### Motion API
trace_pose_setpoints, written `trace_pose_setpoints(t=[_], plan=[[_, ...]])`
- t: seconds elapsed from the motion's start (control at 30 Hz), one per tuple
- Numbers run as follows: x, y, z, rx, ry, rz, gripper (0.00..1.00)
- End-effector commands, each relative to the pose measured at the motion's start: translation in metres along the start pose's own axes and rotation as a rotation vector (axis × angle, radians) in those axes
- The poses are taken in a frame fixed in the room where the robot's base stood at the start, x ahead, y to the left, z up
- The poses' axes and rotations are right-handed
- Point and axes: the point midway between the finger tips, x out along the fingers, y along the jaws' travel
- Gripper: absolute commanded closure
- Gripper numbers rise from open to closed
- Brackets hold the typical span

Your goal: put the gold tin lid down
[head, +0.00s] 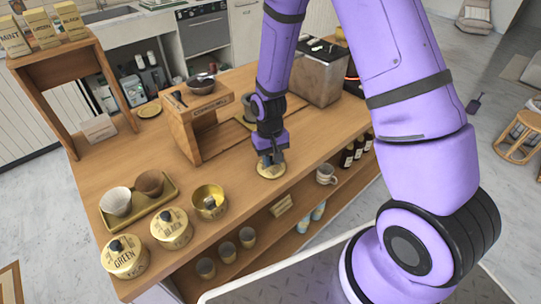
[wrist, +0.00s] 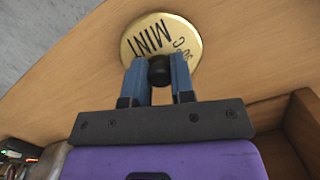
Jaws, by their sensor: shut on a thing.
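The gold tin lid (head: 271,171) is round, with a black knob and the word MINT on its top. It is at the counter top, right of the middle, and lies about level; I cannot tell whether it touches the wood. It also shows in the wrist view (wrist: 185,40). My gripper (head: 270,156) points down over the lid. In the wrist view its blue fingers (wrist: 160,70) are shut on the lid's black knob. An open gold tin (head: 209,201) stands to the left on the counter.
Two lidded tins, black (head: 171,228) and green (head: 125,256), stand at the front left near a tray (head: 165,195) with two bowls. A wooden stand (head: 198,125) is behind my gripper. A mug (head: 325,173) and dark bottles (head: 347,157) are right. Bare counter surrounds the lid.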

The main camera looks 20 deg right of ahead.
Motion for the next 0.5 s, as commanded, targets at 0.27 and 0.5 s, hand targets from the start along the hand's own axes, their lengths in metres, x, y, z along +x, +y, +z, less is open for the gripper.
trace_pose_setpoints(t=[0.27,0.5], plan=[[0.0021,0.0,-0.0004,0.0,0.0,0.0,1.0],[0.0021,0.0001,-0.0004,0.0,0.0,0.0,0.52]])
